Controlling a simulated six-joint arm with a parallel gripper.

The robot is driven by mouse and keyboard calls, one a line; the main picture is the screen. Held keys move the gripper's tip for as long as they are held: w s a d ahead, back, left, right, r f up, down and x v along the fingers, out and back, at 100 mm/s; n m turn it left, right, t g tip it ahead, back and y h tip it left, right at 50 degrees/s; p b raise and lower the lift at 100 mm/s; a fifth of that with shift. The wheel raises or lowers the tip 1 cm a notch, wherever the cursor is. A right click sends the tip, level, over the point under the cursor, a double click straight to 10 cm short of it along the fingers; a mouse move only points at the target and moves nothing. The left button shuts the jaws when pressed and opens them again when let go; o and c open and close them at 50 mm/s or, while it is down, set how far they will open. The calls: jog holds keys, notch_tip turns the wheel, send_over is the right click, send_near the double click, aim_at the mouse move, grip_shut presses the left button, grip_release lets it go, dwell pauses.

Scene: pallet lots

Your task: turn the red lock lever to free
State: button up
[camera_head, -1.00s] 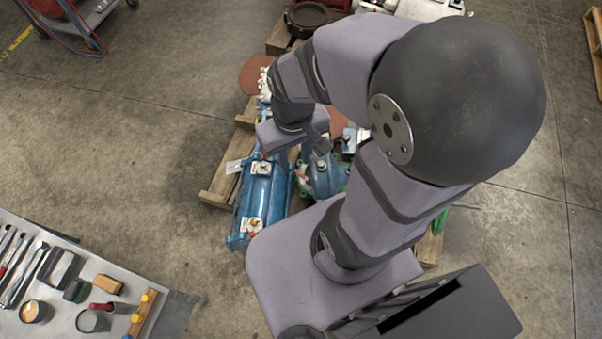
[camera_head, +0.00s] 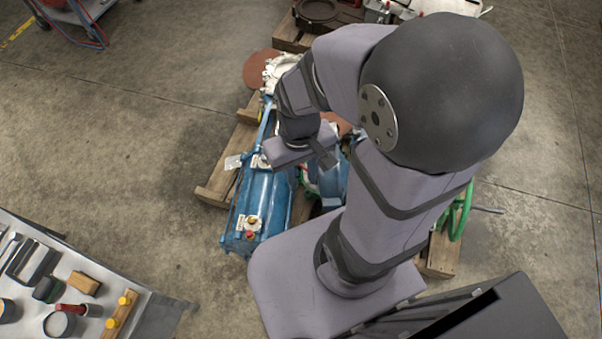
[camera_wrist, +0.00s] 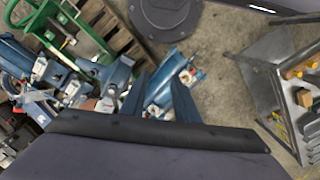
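My gripper (camera_head: 322,152) hangs over the pallet of machine parts in the head view, just right of a long blue cylinder (camera_head: 257,198). In the wrist view its two dark fingers stand apart with nothing held between them, so my gripper (camera_wrist: 158,88) is open. A small red part (camera_head: 304,168) shows just below my wrist, by a blue-green valve body (camera_head: 328,185). It is too small and covered to tell whether it is the red lock lever. No lever is clear in the wrist view, and my arm hides much of the pallet.
The wooden pallet (camera_head: 216,186) lies on open concrete floor. A green handwheel (camera_head: 460,212) is at its right. A bench (camera_head: 140,318) with tools stands at the lower left, and a cart (camera_head: 75,22) at the upper left. The floor at left is clear.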

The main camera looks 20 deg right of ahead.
notch_tip(320, 180, down, 15)
jog(key=w+b, duration=0.1)
jog(key=b, duration=1.1)
jog(key=n+t+h+b, duration=0.25)
jog(key=n+b, duration=0.25)
jog(key=b, duration=1)
send_near(303, 166)
jog(key=shift+h, duration=0.35)
jog(key=shift+a+b+x, duration=0.2)
jog(key=shift+b+x, duration=0.55)
jog(key=shift+x, duration=1.05)
jog(key=shift+a+b+x, duration=0.15)
jog(key=shift+b+x, duration=0.55)
jog(key=shift+x, duration=1.1)
jog(key=shift+w, duration=0.1)
grip_shut()
